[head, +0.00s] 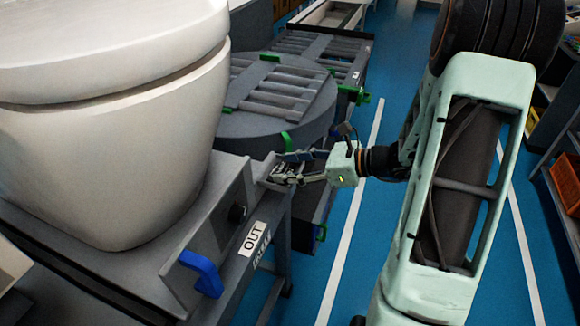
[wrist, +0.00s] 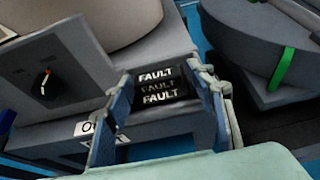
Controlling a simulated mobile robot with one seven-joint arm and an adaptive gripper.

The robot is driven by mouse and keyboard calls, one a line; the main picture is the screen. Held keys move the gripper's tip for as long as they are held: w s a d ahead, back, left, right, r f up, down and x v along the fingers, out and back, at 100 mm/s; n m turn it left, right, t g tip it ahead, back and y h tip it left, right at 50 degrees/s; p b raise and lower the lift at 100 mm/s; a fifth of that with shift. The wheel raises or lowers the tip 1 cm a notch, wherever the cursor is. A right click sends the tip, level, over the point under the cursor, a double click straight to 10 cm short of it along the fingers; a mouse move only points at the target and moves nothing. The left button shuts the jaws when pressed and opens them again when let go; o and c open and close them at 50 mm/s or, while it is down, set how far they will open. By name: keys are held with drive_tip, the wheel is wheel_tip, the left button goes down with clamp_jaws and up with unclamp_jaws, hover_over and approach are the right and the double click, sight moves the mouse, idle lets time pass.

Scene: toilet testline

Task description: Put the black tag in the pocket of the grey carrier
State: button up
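A black tag (wrist: 162,86) with white "FAULT" lettering lies between the two fingertips of my gripper (wrist: 160,76) in the wrist view. The tag cannot be made out clearly there.
A white toilet (head: 110,150) stands on the carrier. A round grey turntable (head: 300,115) with rollers is behind my gripper. Blue floor (head: 345,235) lies clear to the right.

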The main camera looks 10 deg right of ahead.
drive_tip(key=shift+r, duration=0.25)
drive_tip(key=p+v, duration=0.1)
drive_tip(key=v, duration=1.1)
drive_tip(key=shift+f, duration=0.1)
